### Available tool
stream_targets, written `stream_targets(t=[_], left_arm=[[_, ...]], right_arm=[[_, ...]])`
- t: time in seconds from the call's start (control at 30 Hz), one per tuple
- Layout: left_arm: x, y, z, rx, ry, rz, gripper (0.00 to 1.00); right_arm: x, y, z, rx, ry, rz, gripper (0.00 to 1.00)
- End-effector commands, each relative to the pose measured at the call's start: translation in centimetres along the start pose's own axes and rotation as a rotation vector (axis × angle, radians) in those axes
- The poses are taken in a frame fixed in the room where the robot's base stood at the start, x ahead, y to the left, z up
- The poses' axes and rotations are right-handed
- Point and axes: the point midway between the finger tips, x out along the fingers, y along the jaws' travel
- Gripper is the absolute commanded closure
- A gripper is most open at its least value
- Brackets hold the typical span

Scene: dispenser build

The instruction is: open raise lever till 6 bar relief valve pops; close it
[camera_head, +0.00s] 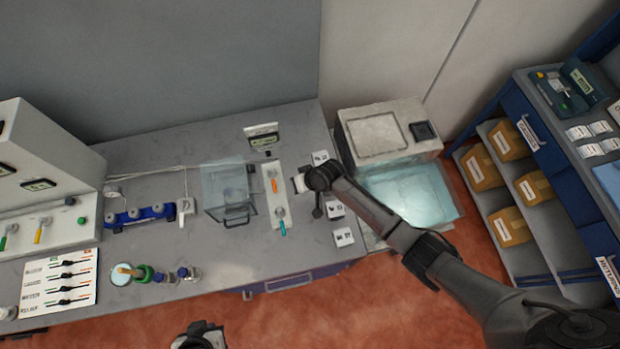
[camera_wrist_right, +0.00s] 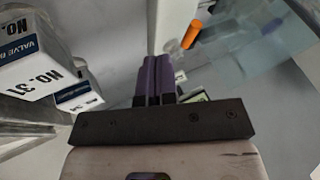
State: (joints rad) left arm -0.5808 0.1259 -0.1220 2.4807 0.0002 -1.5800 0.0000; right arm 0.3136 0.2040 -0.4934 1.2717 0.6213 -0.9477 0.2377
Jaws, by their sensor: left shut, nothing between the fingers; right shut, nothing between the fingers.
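A narrow white panel (camera_head: 267,183) on the bench carries an orange lever handle (camera_head: 274,185) and a teal handle (camera_head: 282,229). I cannot tell from the pictures which handle is the raise lever. A small display (camera_head: 262,137) stands behind the panel; its reading is too small to tell. My right gripper (camera_head: 299,184) is just right of the panel, its fingers mostly hidden by the wrist. In the right wrist view the purple fingers (camera_wrist_right: 157,72) are shut and empty, and an orange handle (camera_wrist_right: 192,33) shows beyond them, apart. My left gripper (camera_head: 201,338) is at the bottom edge, shut and empty, away from the bench.
White labelled blocks (camera_head: 344,237) stand close to my right wrist; one marked No. 31 (camera_wrist_right: 38,75) shows in the wrist view. A clear box (camera_head: 226,184) stands left of the panel. A blue manifold (camera_head: 140,217) and another lever panel (camera_head: 62,228) are farther left.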

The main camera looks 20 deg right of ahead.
Motion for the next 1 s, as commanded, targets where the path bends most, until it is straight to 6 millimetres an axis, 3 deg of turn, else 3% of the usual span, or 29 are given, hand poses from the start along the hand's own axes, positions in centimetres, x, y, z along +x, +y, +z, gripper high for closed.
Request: stream_targets(t=[0.2,0.43,1.0], left_arm=[[0.1,-0.1,0.0,-0.001,0.000,-0.003,1.00],[0.2,0.1,0.0,-0.006,0.000,0.002,1.00],[0.2,0.2,0.0,-0.010,0.001,0.005,1.00]], right_arm=[[-3.5,0.0,0.1,0.000,0.002,0.000,1.00],[-6.0,-0.2,0.2,0.000,0.001,0.000,1.00],[-7.1,-0.2,0.2,0.001,0.000,0.000,1.00]])
